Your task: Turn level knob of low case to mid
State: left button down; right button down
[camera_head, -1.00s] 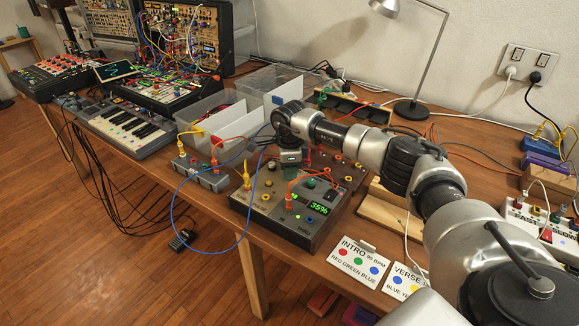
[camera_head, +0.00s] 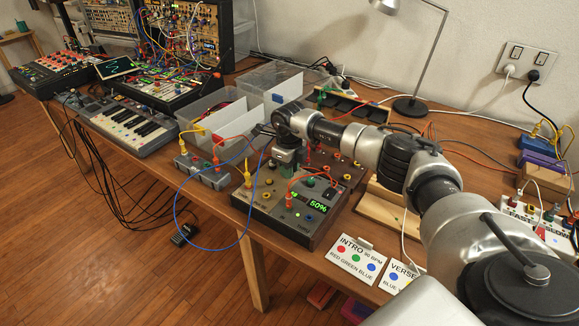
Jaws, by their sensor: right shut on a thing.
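The low case (camera_head: 262,215) is a grey box with a wooden side on the table, with a green display (camera_head: 317,205) reading 50%. Red and yellow plugs and cables sit in its top. My right gripper (camera_head: 285,172) reaches down at the case's back edge from the right. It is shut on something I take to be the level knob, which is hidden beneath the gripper. My left gripper is not in view.
Behind stands another panel with knobs (camera_head: 345,168). A small grey box (camera_head: 203,172) with cables is to the left, and a blue cable (camera_head: 178,225) loops over the table edge. A card reading INTRO (camera_head: 356,257) lies in front right. A clear bin (camera_head: 215,110) is behind.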

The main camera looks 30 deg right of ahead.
jog(key=shift+r, duration=0.1)
dwell(0.4)
jog(key=c, duration=1)
grip_release()
notch_tip(320, 180, up, 11)
jog(key=shift+f, duration=0.15)
